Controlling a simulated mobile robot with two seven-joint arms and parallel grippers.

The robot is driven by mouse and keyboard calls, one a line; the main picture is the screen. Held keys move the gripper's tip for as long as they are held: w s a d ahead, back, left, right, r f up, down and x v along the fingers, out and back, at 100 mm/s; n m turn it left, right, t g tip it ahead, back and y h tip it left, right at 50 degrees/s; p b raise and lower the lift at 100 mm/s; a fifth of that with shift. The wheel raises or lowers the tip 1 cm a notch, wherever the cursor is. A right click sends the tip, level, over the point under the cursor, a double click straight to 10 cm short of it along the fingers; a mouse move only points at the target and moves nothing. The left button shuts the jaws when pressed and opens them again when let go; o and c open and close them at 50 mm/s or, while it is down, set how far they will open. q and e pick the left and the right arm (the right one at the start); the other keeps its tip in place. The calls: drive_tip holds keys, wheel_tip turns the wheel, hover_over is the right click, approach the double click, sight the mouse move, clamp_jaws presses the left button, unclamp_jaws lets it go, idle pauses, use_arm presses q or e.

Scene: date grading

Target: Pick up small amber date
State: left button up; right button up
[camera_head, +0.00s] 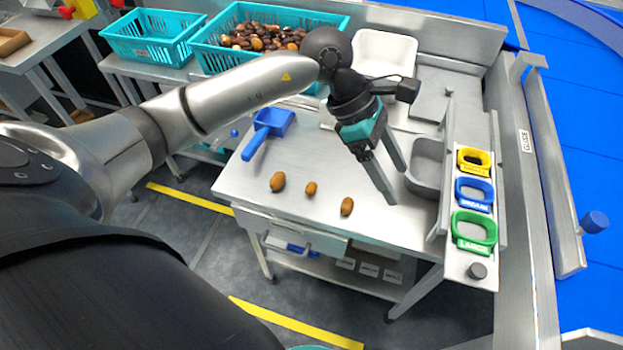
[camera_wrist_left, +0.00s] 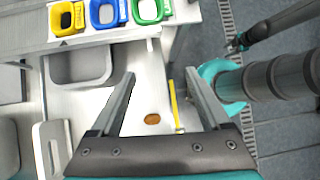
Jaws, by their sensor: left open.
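Three brown dates lie apart in a row on the steel table. The middle one (camera_head: 311,188) is the smallest and amber-brown. A larger date (camera_head: 278,181) lies to its left and another (camera_head: 347,206) to its right. My left gripper (camera_head: 397,187) is open and empty, above the table to the right of the dates. In the left wrist view, one amber-brown date (camera_wrist_left: 152,119) shows between the spread fingers of the left gripper (camera_wrist_left: 160,76), nearer their base; I cannot tell which date it is. The far end of my other arm shows small at upper right there, its jaws unclear.
A grey bin (camera_head: 425,168) and yellow (camera_head: 474,160), blue (camera_head: 474,194) and green (camera_head: 474,231) sizing rings stand at the right. A blue scoop (camera_head: 268,128) lies behind the dates. A teal crate of dates (camera_head: 215,55) stands behind. The table front is clear.

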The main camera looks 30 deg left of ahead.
use_arm(q)
drive_tip(key=w+a+y, duration=0.1)
drive_tip(key=a+y, duration=0.6)
drive_tip(key=a, duration=0.8)
drive_tip(key=b, duration=0.1)
hover_over(311, 186)
drive_tip(key=shift+g, duration=0.3)
drive_tip(key=f, duration=0.7)
drive_tip(key=shift+w+d, duration=0.1)
drive_tip(key=shift+w, duration=0.15)
wheel_tip(311, 186, down, 3)
drive_tip(key=shift+f+b, duration=0.1)
drive_tip(key=shift+b, duration=0.4)
drive_tip(key=shift+f, duration=0.3)
drive_tip(key=f, duration=0.3)
drive_tip(key=f+b, duration=0.1)
drive_tip(key=shift+s+f, duration=0.25)
drive_tip(key=shift+f, duration=0.15)
drive_tip(key=c, duration=0.9)
use_arm(e)
drive_tip(key=shift+t, duration=0.3)
drive_tip(key=w+d+f, duration=0.2)
drive_tip(key=shift+w+f, duration=0.4)
